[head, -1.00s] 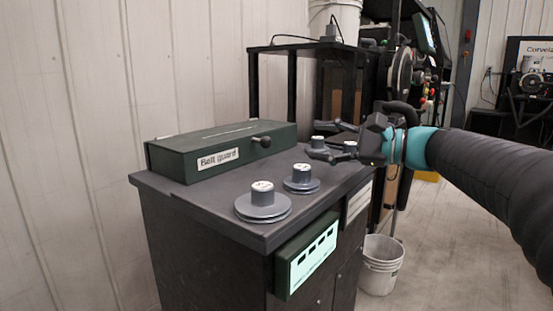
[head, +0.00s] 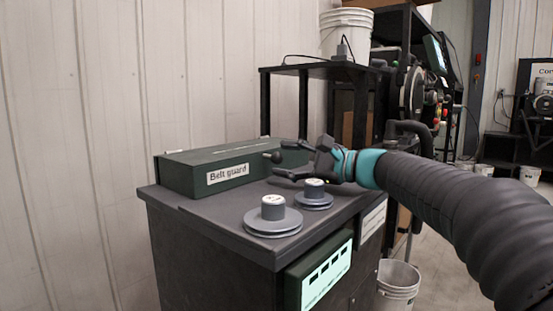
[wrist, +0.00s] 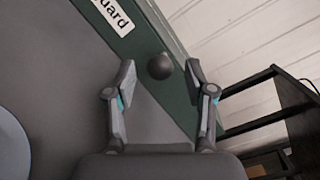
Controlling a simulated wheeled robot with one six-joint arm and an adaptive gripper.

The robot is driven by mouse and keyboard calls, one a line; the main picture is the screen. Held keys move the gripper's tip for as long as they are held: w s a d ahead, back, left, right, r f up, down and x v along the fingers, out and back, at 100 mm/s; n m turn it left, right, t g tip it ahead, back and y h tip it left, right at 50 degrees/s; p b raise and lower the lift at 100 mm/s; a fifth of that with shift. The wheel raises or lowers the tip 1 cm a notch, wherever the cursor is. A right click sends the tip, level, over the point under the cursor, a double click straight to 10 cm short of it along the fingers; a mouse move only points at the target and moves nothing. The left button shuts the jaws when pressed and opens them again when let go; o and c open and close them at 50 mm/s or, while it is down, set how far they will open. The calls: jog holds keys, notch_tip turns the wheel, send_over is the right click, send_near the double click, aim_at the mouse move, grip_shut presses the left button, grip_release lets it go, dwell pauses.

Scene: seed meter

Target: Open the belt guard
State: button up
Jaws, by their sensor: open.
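The belt guard (head: 200,178) is a long dark green box with a white "Belt guard" label, lying closed on the back of the dark cabinet top. Its round black knob (head: 277,157) stands out from the front face. My gripper (head: 287,163) is open at the knob. The label's end (wrist: 112,14) shows at the top of that view.
Two grey stepped pulleys (head: 273,217) (head: 314,195) stand on the cabinet top (head: 190,206) in front of the guard. A lit green panel (head: 322,276) hangs on the cabinet's front. A black stand (head: 318,71) rises behind, with a white bucket (head: 346,33) on it.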

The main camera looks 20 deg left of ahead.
aim_at(251, 161)
jog(key=shift+w+a, duration=0.15)
jog(key=shift+a, duration=0.55)
jog(key=shift+w+a, duration=0.15)
jog(key=shift+a, duration=0.55)
grip_shut()
